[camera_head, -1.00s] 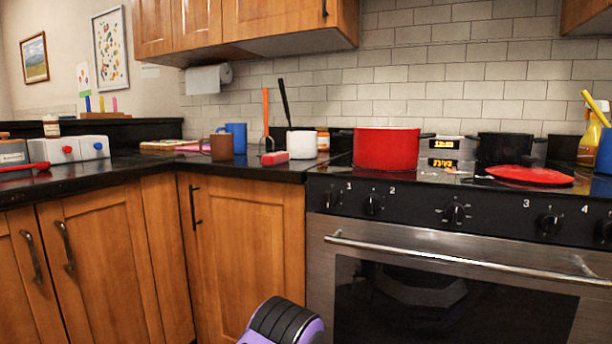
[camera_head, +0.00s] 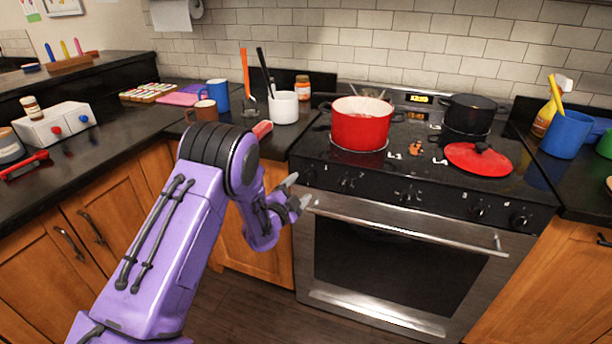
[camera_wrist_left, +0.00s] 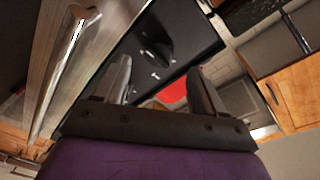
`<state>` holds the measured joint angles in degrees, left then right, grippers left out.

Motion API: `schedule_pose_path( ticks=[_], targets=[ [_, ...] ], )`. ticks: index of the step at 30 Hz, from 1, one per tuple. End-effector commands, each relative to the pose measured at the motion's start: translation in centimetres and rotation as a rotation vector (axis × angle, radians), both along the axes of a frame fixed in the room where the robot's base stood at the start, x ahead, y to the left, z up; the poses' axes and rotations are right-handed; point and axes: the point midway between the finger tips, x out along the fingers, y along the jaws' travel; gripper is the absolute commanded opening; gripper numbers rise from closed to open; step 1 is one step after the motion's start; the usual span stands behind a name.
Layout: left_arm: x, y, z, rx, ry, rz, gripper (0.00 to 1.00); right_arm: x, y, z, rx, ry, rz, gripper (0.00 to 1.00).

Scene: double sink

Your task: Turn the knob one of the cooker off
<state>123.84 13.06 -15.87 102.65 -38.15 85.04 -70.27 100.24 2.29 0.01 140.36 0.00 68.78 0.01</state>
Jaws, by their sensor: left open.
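The cooker (camera_head: 405,245) stands right of centre in the head view, with a black front panel and a row of black knobs. Knob one (camera_head: 309,177) is at the panel's left end, close behind my left gripper's fingertips. My left gripper (camera_head: 298,190) is open and empty in front of the panel's left end. In the left wrist view, the two fingers (camera_wrist_left: 160,82) are spread apart, pointing at the black panel. A dark knob (camera_wrist_left: 154,46) shows beyond and between them, apparently untouched; its turn position is unclear. My right gripper is out of view.
A red pot (camera_head: 361,125) and a black pot (camera_head: 469,117) stand on the hob, with a red lid (camera_head: 479,160) in front. The oven handle (camera_head: 400,222) sticks out below the panel. A mug and utensil holder stand on the left counter.

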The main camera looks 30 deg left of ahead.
Motion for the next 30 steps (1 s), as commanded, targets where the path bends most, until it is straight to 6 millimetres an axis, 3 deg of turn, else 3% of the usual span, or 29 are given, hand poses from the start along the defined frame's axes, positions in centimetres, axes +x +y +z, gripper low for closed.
schedule_pose_path(
  ticks=[3,7,17,18,23,30],
  targets=[
    [2.5,0.4,0.1,-0.002,-0.001,0.001,0.70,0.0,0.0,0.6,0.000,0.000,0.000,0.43],
    [4.5,0.5,0.0,-0.001,0.000,0.000,0.70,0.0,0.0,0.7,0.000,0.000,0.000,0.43],
    [5.4,0.6,-0.1,-0.003,0.002,0.001,0.70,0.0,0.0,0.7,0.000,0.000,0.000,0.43],
    [5.4,0.6,-0.1,-0.003,0.002,0.001,0.67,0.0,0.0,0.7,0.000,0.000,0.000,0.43],
    [5.4,0.6,0.0,-0.003,0.002,0.001,0.15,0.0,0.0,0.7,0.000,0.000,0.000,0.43],
    [5.4,0.6,0.0,-0.013,-0.001,0.001,0.15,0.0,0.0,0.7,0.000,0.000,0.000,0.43]
  ],
)
